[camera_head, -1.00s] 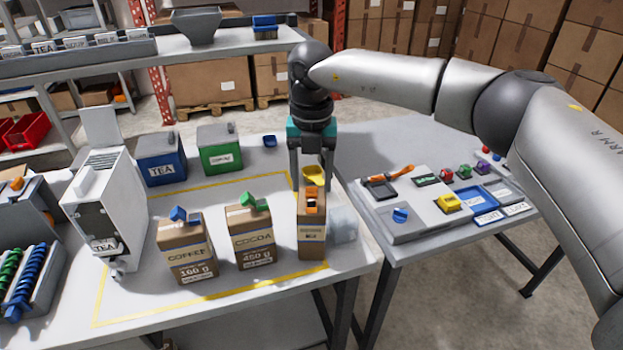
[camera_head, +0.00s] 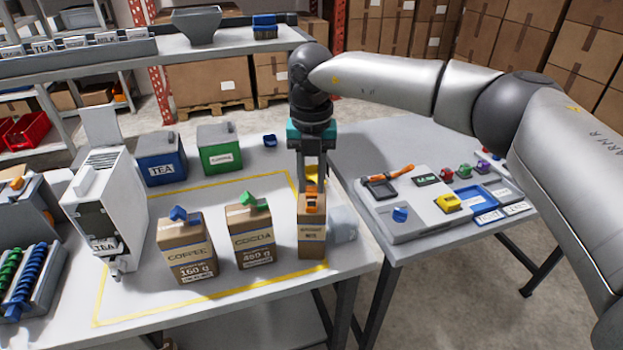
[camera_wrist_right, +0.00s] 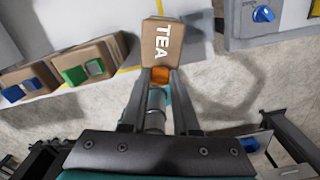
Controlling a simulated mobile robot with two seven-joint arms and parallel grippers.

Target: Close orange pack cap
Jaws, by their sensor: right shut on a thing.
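The orange-capped pack (camera_head: 312,240) is a brown carton standing at the right end of a row of packs, near the table's right edge. Its orange cap (camera_head: 312,203) is on top. In the right wrist view the pack (camera_wrist_right: 163,42) reads TEA, with the orange cap (camera_wrist_right: 160,75) between my fingertips. My right gripper (camera_head: 313,184) reaches down from above and behind the pack. Its fingers (camera_wrist_right: 160,80) are shut on the orange cap, partly hiding it. I cannot tell whether the cap is fully down. My left gripper is not in view.
The coffee pack (camera_head: 187,250) with a blue cap and the cocoa pack (camera_head: 251,240) with a green cap stand left. A translucent object (camera_head: 343,224) is close right. A white dispenser (camera_head: 108,205) stands further left.

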